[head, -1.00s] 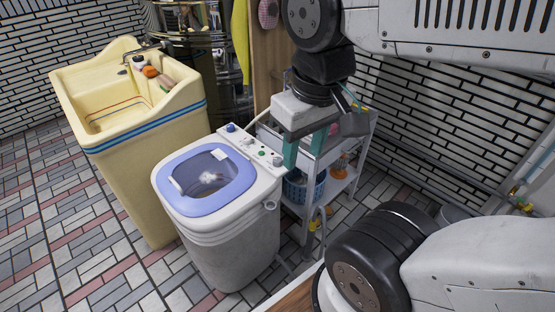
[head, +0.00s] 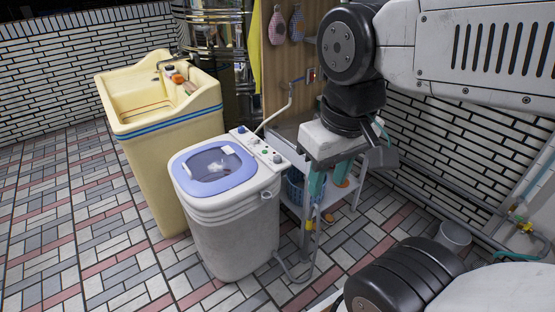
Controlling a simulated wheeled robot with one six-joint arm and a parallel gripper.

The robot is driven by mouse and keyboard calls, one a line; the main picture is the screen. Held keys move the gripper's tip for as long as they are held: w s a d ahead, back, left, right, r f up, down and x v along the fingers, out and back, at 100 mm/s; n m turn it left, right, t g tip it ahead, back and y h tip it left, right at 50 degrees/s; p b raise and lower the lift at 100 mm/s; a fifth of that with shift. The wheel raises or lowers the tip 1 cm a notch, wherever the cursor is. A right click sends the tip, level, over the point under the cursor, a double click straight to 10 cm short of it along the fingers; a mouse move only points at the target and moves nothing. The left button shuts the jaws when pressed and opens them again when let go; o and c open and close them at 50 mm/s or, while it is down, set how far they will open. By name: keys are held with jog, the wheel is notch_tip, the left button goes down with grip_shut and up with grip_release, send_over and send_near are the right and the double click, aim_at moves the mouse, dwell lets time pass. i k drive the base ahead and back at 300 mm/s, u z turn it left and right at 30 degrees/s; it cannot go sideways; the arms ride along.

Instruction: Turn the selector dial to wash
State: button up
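A small white washing machine (head: 235,238) with a blue-rimmed lid (head: 213,168) stands left of centre. Its sloped control panel (head: 259,147) runs along the back right edge. The panel carries a blue knob (head: 241,130), a green knob (head: 265,151) and a pale knob (head: 277,159) at the right end. Which one is the selector dial, and any markings, are too small to tell. My gripper (head: 328,180) points down to the right of the panel, apart from it in the picture. Its two teal fingers are spread with nothing visible between them.
A cream sink (head: 165,160) with bottles on its ledge stands left of the washer. A metal rack (head: 352,190) with a blue basket (head: 295,188) is behind my gripper. A grey bucket (head: 455,236) sits at right. The tiled floor at left is clear.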

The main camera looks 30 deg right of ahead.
aim_at(276, 160)
jog(key=u, duration=0.3)
jog(key=i, duration=1.35)
jog(key=z, duration=0.25)
